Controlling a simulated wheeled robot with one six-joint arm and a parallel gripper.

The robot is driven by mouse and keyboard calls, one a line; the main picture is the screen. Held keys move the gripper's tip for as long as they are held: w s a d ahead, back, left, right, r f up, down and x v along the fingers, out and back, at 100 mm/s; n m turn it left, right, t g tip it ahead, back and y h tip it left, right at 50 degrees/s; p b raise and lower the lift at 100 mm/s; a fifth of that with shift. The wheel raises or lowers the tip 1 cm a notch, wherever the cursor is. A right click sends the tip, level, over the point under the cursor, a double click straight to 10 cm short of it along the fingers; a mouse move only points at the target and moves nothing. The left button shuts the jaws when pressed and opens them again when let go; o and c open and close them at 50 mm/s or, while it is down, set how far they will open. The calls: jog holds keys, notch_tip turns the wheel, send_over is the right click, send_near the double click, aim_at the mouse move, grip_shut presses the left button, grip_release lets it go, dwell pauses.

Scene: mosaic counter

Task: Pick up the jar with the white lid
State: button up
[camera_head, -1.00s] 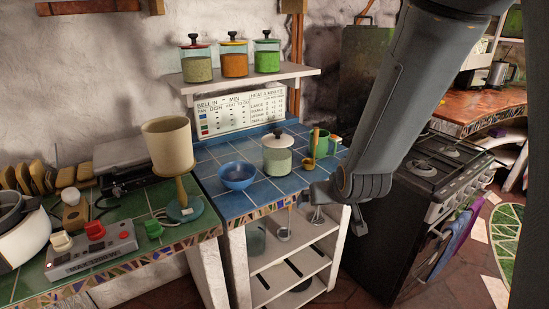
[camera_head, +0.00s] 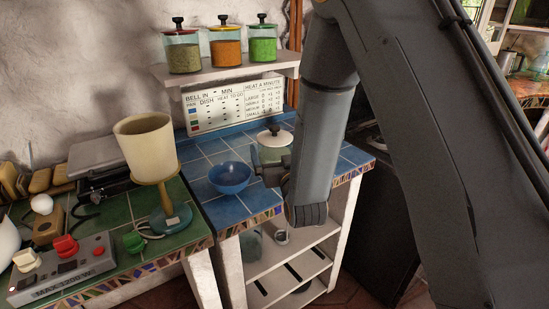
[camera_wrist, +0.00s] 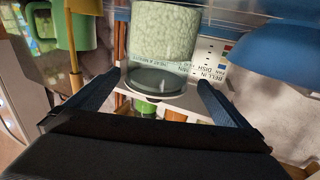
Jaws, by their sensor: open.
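The jar with the white lid (camera_head: 275,137) stands on the blue-tiled counter (camera_head: 215,207), right of the blue bowl (camera_head: 230,177). Its glass body is partly hidden by my gripper (camera_head: 270,172), which is in front of it. In the wrist view, which is upside down, the jar (camera_wrist: 165,30) shows pale green contents, with its lid toward the bottom. The open fingers of my gripper (camera_wrist: 160,80) are on either side of the lid area in the picture. Nothing is held. I cannot tell how far the fingertips are from the jar.
The blue bowl (camera_wrist: 270,48) is close by in the wrist view, with a green mug (camera_wrist: 75,28) on the opposite side. A wall shelf (camera_head: 225,76) with three jars hangs above the counter. A cream-shaded lamp (camera_head: 145,135) stands left of the bowl.

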jog(key=p+x, duration=0.1)
jog(key=x, duration=0.1)
jog(key=p+x, duration=0.1)
jog(key=x, duration=0.2)
jog(key=shift+w+d, duration=0.1)
jog(key=shift+d, duration=0.1)
jog(key=shift+f, duration=0.1)
jog(key=c, duration=1.8)
jog(key=shift+c, duration=1.2)
jog(key=shift+r, duration=0.2)
